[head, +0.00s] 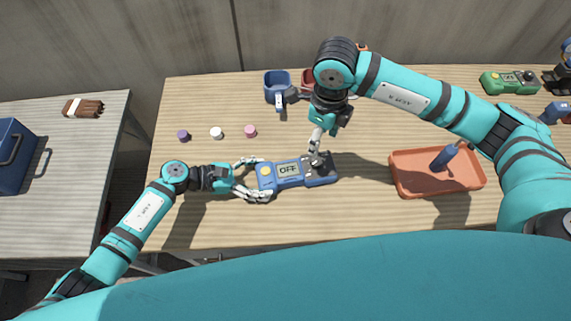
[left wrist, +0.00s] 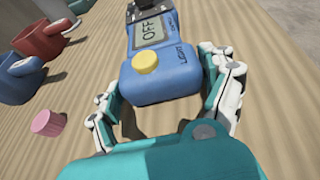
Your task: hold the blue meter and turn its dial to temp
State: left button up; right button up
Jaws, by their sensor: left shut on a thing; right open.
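The blue meter (head: 267,183) lies on the wooden table with its screen up, reading OFF. It has a yellow button at its left end and a dark dial area at its right end. My left gripper (head: 259,180) is shut on the meter's left end, one finger on each long side. In the left wrist view the blue meter (left wrist: 168,84) sits between the fingers of my left gripper (left wrist: 170,90). My right gripper (head: 317,150) is open, pointing down over the dial (head: 318,160). It partly hides the dial, and I cannot tell whether it touches.
A blue mug (head: 278,82) and a red mug (head: 308,78) stand behind. Purple, white and pink caps (head: 250,131) lie left of them. An orange tray (head: 405,189) with a blue-handled thing is at right. A green meter (head: 508,82) lies at back right.

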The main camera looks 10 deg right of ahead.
aim_at(317, 160)
notch_tip(317, 160, down, 10)
jog(key=n, duration=2.2)
jog(key=shift+r, duration=0.15)
grip_shut()
